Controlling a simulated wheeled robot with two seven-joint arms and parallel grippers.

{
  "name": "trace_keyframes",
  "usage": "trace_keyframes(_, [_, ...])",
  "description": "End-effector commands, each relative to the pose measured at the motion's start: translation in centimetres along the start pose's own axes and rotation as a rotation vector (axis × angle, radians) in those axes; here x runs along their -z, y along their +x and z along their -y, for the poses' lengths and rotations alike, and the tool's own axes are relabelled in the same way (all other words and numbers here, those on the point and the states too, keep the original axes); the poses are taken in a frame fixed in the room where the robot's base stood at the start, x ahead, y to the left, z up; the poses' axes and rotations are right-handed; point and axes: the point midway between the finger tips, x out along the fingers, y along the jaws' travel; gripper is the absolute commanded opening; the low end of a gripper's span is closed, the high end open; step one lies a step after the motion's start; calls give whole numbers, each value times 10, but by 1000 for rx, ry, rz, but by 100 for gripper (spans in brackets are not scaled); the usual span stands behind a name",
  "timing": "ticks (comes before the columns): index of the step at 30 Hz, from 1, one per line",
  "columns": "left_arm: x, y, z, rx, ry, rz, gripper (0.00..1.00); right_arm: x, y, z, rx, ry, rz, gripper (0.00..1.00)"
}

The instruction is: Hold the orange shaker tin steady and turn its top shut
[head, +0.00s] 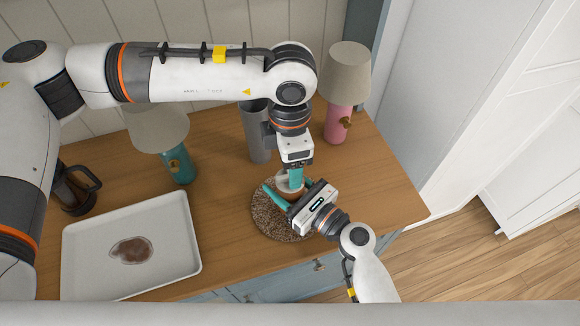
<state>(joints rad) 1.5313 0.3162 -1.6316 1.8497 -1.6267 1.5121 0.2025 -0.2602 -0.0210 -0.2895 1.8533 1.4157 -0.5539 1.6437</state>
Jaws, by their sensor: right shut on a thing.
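The orange shaker tin (291,196) stands on a round brown speckled mat (268,223), mostly hidden by my grippers. A pale top (282,184) shows above its orange side. My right gripper (289,191) comes in from the lower right and is shut on the tin, with teal fingers on either side of it. My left gripper (296,181) points straight down from above, its teal fingers at the top of the tin. Its fingers overlap in this view, so I cannot tell whether they are open, shut or touching the top. How the top sits on the tin is hidden.
A white tray (85,245) with a brown stain lies at the left. Behind it are a dark press pot (75,190) and a teal lamp (178,165). A grey cylinder (257,135) and a pink lamp (338,125) stand behind the mat. The wooden counter (395,195) is clear at right.

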Motion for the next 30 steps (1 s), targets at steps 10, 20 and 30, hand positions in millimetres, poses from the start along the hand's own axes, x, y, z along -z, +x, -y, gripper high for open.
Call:
trace_keyframes(10, [0,35,0,0,1,-1,69,0,0,0,0,0,0,27])
trace_keyframes(20, [0,36,0,1,1,-1,59,0,0,0,0,0,0,27])
trace_keyframes(30, [0,35,0,1,3,-1,24,0,0,0,0,0,0,27])
